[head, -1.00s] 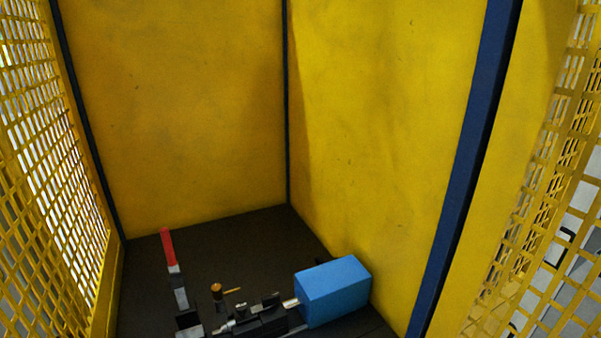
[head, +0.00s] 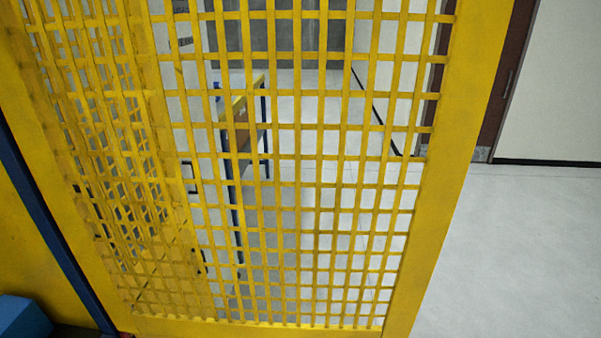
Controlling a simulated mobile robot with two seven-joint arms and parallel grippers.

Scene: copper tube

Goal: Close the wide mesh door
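A wide yellow mesh door (head: 430,225) fills the middle of the head view, with a solid yellow frame along its right side and bottom. It stands swung out from the enclosure's dark blue post (head: 58,235) at the left. A second layer of yellow mesh (head: 100,170) overlaps it on the left; I cannot tell whether it is a separate leaf. Neither of my grippers is in view.
A blue box (head: 22,318) sits at the lower left corner. Through the mesh I see a table (head: 240,105) with blue legs. Pale floor (head: 510,250) is clear at the right, before a brown door frame (head: 508,80) and white wall.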

